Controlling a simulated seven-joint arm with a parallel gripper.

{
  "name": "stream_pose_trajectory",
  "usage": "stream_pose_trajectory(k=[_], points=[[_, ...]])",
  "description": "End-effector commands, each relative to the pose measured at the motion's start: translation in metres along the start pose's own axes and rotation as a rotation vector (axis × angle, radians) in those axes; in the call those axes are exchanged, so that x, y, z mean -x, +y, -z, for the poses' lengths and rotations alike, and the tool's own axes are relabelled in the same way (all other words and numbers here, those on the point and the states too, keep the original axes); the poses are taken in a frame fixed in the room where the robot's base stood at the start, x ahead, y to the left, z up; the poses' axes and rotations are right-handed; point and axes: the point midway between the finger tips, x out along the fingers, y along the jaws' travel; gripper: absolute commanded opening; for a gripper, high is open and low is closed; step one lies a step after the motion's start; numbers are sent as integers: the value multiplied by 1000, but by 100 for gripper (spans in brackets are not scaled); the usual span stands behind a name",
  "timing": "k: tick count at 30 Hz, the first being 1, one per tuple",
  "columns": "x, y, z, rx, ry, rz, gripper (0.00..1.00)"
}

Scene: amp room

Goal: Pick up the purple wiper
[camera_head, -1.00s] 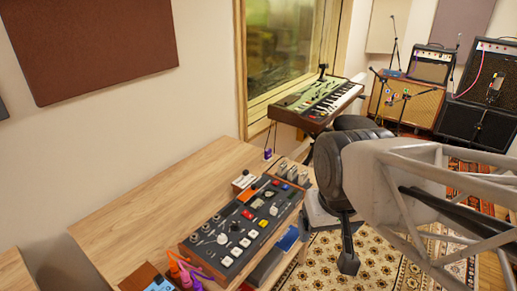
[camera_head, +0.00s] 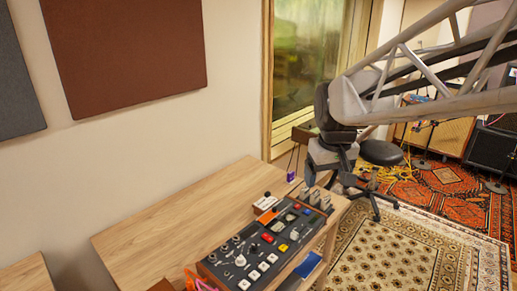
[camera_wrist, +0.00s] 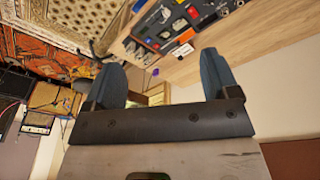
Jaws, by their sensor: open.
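A small purple item (camera_head: 291,177), possibly the wiper, is at the far edge of the wooden desk in the head view, with thin dark lines rising from it. It is too small to make out its shape. In the wrist view a small purple spot (camera_wrist: 155,72) shows between the fingers, some distance beyond them. An orange and pink-purple item (camera_head: 203,284) is cut off at the bottom of the head view. My gripper (camera_head: 331,180) is open and empty, to the right of the desk's far end; its two blue fingers (camera_wrist: 162,60) stand apart in the wrist view.
A control panel with buttons and knobs (camera_head: 262,248) sits on the wooden desk (camera_head: 170,210). Several small upright items stand behind it. A window (camera_head: 322,60) and wall are behind. A dark round stool (camera_head: 381,152) stands right of the gripper. The desk's left part is clear.

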Motion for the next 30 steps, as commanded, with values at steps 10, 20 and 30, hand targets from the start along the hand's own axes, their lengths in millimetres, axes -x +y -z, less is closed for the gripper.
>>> stream_pose_trajectory(k=[10,20,30], points=[[-14,16,78,68,-21,5,81],[-36,31,148,135,-39,11,81],[-68,46,219,204,-57,18,81]])
